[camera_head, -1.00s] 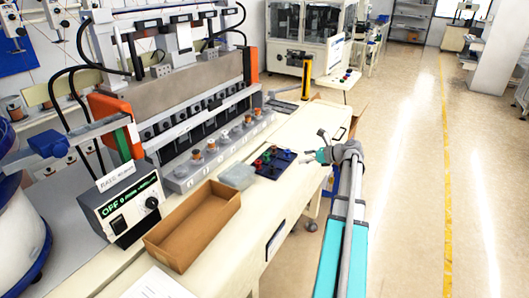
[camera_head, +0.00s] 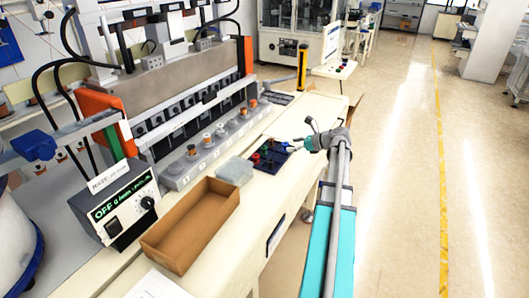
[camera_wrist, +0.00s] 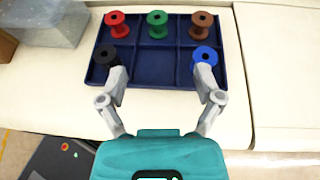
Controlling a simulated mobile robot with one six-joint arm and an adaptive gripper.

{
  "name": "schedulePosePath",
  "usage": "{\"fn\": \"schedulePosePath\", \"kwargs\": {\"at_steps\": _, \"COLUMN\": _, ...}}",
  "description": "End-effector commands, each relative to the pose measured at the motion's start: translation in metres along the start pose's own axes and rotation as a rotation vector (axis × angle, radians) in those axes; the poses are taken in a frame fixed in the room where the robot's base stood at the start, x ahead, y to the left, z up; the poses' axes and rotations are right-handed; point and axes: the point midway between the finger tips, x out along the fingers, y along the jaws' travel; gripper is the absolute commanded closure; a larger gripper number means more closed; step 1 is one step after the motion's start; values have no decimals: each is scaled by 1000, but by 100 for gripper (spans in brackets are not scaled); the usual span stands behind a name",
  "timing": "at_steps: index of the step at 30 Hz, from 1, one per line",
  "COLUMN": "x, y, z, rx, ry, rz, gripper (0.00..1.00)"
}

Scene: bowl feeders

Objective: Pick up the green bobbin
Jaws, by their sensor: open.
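The green bobbin (camera_wrist: 157,24) stands in the top middle compartment of a dark blue divided tray (camera_wrist: 155,70) in the wrist view. A red bobbin (camera_wrist: 117,25) is to its left and a brown one (camera_wrist: 202,25) to its right. A black bobbin (camera_wrist: 105,54) and a blue bobbin (camera_wrist: 205,57) are in the near left and near right compartments; the near middle one is empty. My gripper (camera_wrist: 162,75) is open and empty above the near row, its fingertips by the black and blue bobbins. In the head view, my gripper (camera_head: 298,146) is beside the tray (camera_head: 272,157).
A clear box (camera_head: 236,170) and an open cardboard box (camera_head: 190,224) stand on the bench left of the tray. A row of bobbins on a grey rail (camera_head: 205,153) and a control box (camera_head: 115,203) sit behind. The floor on the right is clear.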

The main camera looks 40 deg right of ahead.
Motion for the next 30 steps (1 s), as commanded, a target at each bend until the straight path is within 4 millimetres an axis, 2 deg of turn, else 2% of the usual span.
{"fn": "schedulePosePath", "kwargs": {"at_steps": 15, "x": 69, "y": -1, "z": -2, "rx": 0, "ry": 0, "rz": -1, "gripper": 16}}
{"fn": "schedulePosePath", "kwargs": {"at_steps": 21, "x": 77, "y": -1, "z": -1, "rx": 1, "ry": 0, "rz": -2, "gripper": 16}}
{"fn": "schedulePosePath", "kwargs": {"at_steps": 30, "x": 77, "y": -1, "z": -1, "rx": 1, "ry": 0, "rz": -3, "gripper": 16}}
